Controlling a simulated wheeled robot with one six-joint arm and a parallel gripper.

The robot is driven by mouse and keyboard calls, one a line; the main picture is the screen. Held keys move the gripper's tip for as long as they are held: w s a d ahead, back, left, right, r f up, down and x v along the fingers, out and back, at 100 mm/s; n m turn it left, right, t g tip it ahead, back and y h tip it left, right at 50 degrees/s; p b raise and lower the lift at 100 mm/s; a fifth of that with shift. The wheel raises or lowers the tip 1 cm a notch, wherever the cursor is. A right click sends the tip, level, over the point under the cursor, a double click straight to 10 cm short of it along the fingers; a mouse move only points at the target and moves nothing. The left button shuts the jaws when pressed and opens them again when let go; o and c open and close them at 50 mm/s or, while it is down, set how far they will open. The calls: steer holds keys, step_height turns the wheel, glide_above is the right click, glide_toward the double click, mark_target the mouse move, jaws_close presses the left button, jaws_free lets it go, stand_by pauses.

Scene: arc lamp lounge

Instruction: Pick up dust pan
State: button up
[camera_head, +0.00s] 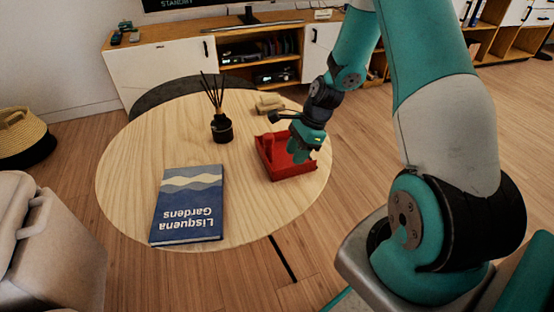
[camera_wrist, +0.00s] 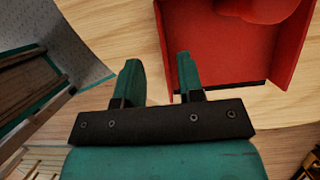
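The red dust pan (camera_head: 283,170) lies on the right part of the round wooden table, with raised side walls and a rounded red part, perhaps its handle. In the wrist view the dust pan (camera_wrist: 235,58) fills the upper right, cut off by the top edge. My gripper (camera_head: 298,152) is above the dust pan's right side in the head view and hides part of it. In the wrist view my gripper (camera_wrist: 158,68) is open, with bare wood between its fingers. Its right finger is close to the pan's left wall; I cannot tell whether they touch.
A blue book (camera_head: 188,205) lies at the table's front left. A black reed diffuser (camera_head: 221,128) stands behind it. A small tan object (camera_head: 269,102) lies behind the dust pan. The round table (camera_head: 125,170) is bare on its left. A low cabinet (camera_head: 160,72) stands behind.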

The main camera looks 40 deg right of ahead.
mark_target(288, 168)
steer(key=b+x, duration=0.3)
steer(key=x, duration=0.3)
steer(key=shift+w+f, duration=0.1)
steer(key=shift+f, duration=0.05)
jaws_close()
